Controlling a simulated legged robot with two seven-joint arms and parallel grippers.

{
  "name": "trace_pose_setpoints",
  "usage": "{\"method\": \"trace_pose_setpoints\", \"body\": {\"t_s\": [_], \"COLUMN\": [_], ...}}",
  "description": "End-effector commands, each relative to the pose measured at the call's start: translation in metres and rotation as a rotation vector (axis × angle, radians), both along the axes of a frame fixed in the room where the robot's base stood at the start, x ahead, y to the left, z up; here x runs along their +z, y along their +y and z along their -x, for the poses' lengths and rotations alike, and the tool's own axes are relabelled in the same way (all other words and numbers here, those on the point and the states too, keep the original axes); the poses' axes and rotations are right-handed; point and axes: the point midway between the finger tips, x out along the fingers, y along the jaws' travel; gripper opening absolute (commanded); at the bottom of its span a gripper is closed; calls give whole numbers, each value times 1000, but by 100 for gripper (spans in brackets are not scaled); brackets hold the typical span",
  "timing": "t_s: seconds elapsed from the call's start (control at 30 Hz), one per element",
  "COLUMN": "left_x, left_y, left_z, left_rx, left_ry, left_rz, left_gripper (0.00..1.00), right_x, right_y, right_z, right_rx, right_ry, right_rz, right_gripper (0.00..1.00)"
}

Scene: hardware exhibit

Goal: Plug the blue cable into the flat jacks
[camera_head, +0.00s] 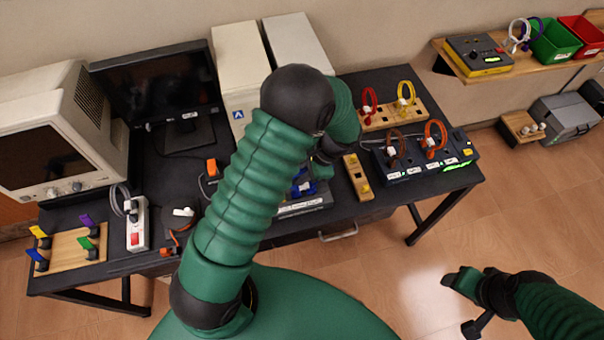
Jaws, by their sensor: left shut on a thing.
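The blue cable (304,187) is a small dark blue piece near the table's front middle, partly hidden by my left arm. My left gripper (316,174) is mostly hidden behind my arm and is shut on the blue cable. A grey device (304,208) with a white label strip lies just below the cable; my arm covers much of it. I cannot tell whether the cable touches it, and I cannot make out the flat jacks. My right gripper (459,304) is open and empty, over the floor at lower right.
A wooden block (357,178) lies right of the device. Red (369,103) and yellow (405,96) cables stand on a wooden rack. A black panel (427,160) holds brown and orange cables. Monitors, a power strip (137,224) and a coloured switch board (72,252) fill the left.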

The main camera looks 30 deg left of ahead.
Motion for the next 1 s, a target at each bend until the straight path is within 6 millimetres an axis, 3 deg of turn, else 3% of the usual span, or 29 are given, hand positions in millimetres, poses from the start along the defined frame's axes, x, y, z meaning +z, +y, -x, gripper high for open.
{"method": "trace_pose_setpoints", "body": {"t_s": [0.6, 0.63, 0.8, 1.0], "left_x": [-4, -4, -4, -4], "left_y": [-1, -1, -1, -1], "left_z": [0, 0, 0, 0], "left_rx": [1, 1, 0, 0], "left_ry": [0, 0, 0, 0], "left_rz": [0, 0, 0, 0], "left_gripper": [0, 15, 38, 40], "right_x": [-1, -1, -1, -1], "right_y": [0, 0, 0, 0], "right_z": [0, 0, 0, 0], "right_rx": [0, 0, 0, 0], "right_ry": [0, 0, 0, 0], "right_rz": [0, 0, 0, 0], "right_gripper": [64, 64, 64, 64]}}
